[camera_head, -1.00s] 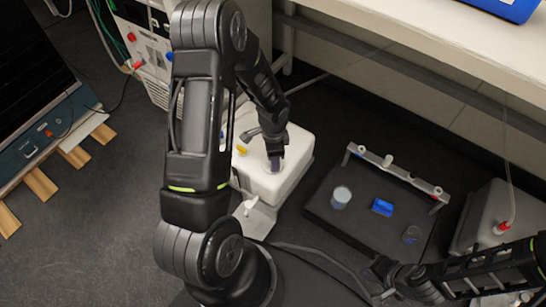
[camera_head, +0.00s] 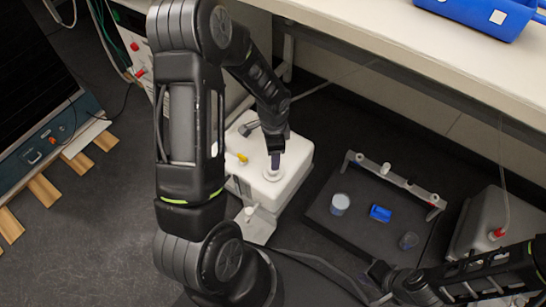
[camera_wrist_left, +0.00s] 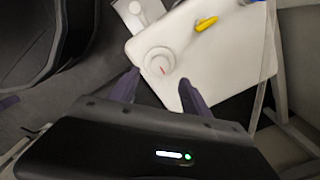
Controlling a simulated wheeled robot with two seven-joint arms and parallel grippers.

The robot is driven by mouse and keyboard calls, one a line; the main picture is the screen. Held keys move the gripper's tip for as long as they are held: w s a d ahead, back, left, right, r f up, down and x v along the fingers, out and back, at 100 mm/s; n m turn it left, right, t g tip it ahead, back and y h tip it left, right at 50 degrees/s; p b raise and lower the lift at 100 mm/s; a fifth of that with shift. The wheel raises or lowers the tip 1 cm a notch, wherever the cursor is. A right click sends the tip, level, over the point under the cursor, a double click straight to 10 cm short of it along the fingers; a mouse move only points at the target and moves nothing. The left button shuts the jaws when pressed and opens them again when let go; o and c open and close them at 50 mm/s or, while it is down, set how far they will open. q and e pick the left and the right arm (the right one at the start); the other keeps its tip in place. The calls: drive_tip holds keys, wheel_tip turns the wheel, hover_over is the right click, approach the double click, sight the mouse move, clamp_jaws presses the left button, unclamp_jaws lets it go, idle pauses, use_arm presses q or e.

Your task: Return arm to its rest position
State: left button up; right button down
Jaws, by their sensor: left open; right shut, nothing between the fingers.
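My left arm reaches down from the upper left in the head view. Its gripper (camera_head: 276,157) is over a white container (camera_head: 294,165) with a round white cap (camera_head: 272,174). In the left wrist view the left gripper (camera_wrist_left: 158,84) is open, its two dark fingers spread with nothing between them. The cap (camera_wrist_left: 160,61) lies beyond the fingertips there, on top of the white container (camera_wrist_left: 205,62). My right gripper (camera_head: 376,272) is shut and empty at the lower right, in front of the dark tray.
A dark tray (camera_head: 345,238) holds a pale-lidded vessel (camera_head: 340,203), a blue block (camera_head: 380,214), a dark round vessel (camera_head: 408,241) and a grey rail (camera_head: 393,177). A white bench (camera_head: 400,60) carries a blue bin (camera_head: 480,18). A yellow fitting (camera_head: 242,158) sits on the container.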

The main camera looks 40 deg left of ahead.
use_arm(q)
drive_tip(key=shift+r, duration=0.25)
idle(0.4)
drive_tip(key=d+f+n+t+h, duration=0.1)
drive_tip(key=d+f+n, duration=0.25)
drive_tip(key=d, duration=0.35)
drive_tip(key=d+f+n+t+h, duration=0.2)
drive_tip(key=d+n, duration=0.3)
drive_tip(key=d, duration=0.2)
drive_tip(key=s+d+f+n+g, duration=0.2)
drive_tip(key=s+d+f+n, duration=0.15)
drive_tip(key=s+d, duration=0.8)
drive_tip(key=s+r+m+h+p, duration=0.1)
drive_tip(key=s+r+p, duration=0.2)
drive_tip(key=r+p, duration=2.2)
drive_tip(key=shift+a+r+p, duration=0.15)
drive_tip(key=shift+a+p, duration=0.05)
drive_tip(key=shift+p, duration=0.2)
